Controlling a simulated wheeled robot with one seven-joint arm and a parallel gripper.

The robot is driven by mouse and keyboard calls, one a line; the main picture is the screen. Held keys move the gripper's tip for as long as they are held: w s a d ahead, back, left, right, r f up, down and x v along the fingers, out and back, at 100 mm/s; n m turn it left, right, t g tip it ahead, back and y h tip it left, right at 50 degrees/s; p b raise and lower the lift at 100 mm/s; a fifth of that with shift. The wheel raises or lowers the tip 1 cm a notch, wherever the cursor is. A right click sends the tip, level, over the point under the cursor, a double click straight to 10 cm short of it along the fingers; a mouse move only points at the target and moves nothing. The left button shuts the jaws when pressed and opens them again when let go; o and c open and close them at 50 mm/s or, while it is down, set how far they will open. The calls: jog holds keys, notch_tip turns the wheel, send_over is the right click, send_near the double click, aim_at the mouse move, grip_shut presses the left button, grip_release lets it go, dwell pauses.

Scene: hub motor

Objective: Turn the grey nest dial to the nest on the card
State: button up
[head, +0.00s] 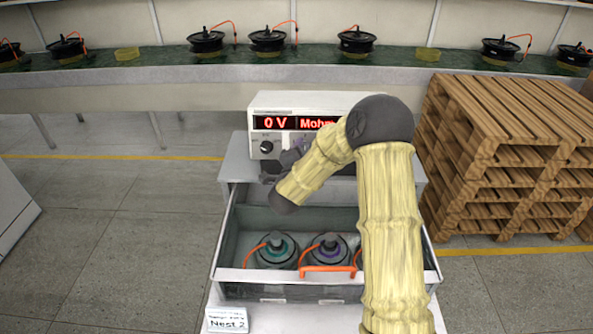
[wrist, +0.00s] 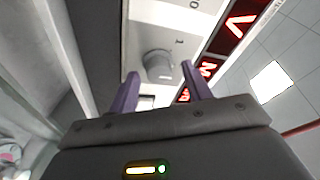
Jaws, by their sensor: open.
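The card (head: 228,320) at the drawer's front left reads "Nest 2". The white tester (head: 320,99) stands on the cabinet, its red display showing "0 V" and part of "Mohm". In the wrist view, the grey nest dial (wrist: 158,65) is a round knob on a pale panel, with small marks beside it. My gripper (wrist: 160,72) is open, its two purple fingers pointing toward the dial. The dial shows between and just beyond the fingertips; I cannot tell whether they touch it. In the head view my arm hides the dial.
A black knob (head: 266,147) is on the tester's left front. Below, the open drawer (head: 226,250) with an orange handle holds hub motors (head: 276,252), partly hidden by my arm. Wooden pallets (head: 510,150) stand at right. Clear floor lies at left.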

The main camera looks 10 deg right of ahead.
jog(key=b+v, duration=0.4)
jog(key=v, duration=1.2)
jog(key=shift+s, duration=0.25)
jog(key=shift+w, duration=0.1)
jog(key=s+d+f+n+g+y+p, duration=0.2)
jog(key=s+d+n+g+y, duration=0.1)
jog(key=s+n+g, duration=0.3)
jog(key=s+d+f+n+g+y+p, duration=0.1)
jog(key=s+d+f+n+g+y, duration=0.1)
jog(key=s+n+g, duration=0.4)
jog(key=s+d+n+y, duration=0.1)
jog(key=s+d+n, duration=0.1)
jog(key=s+n, duration=0.2)
jog(key=shift+s+f+n+g+y+p, duration=0.15)
jog(key=shift+s+n+g+y+p, duration=0.2)
jog(key=shift+s, duration=0.45)
